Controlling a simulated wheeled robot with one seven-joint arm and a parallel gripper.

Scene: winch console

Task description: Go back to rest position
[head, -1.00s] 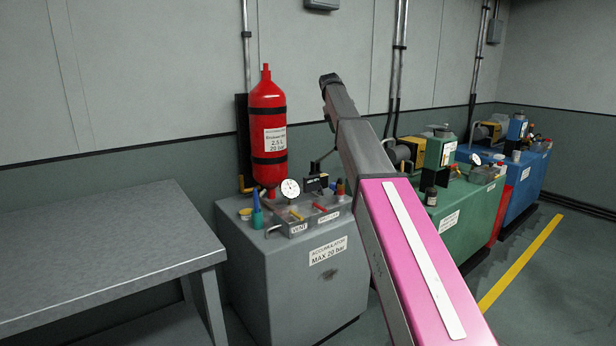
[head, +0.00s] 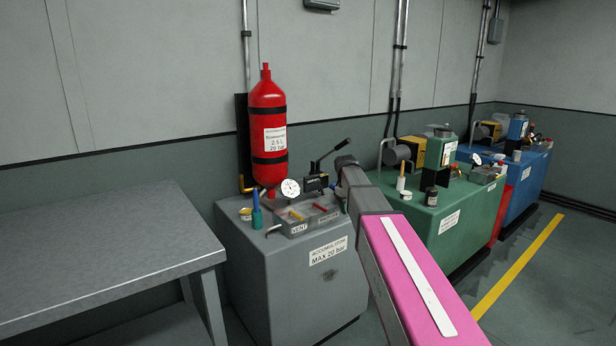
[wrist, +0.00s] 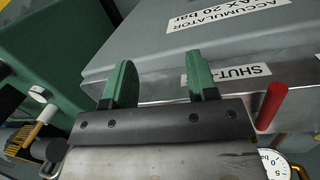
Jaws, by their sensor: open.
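My gripper (wrist: 161,82) is in the wrist view, its two green fingers apart with nothing between them. It hangs over the grey accumulator console (head: 300,285), near the SHUT- label (wrist: 233,73) and a red handle (wrist: 270,107). I cannot tell how far above the surface the fingers are. In the head view my pink and grey arm reaches up from the lower right to the console's right side, and it hides the fingers. The red accumulator bottle (head: 267,125) stands upright at the back of the console.
A grey metal table (head: 100,245) is at left. Green (head: 460,215) and blue (head: 530,180) units stand at right, beside a yellow floor line (head: 515,268).

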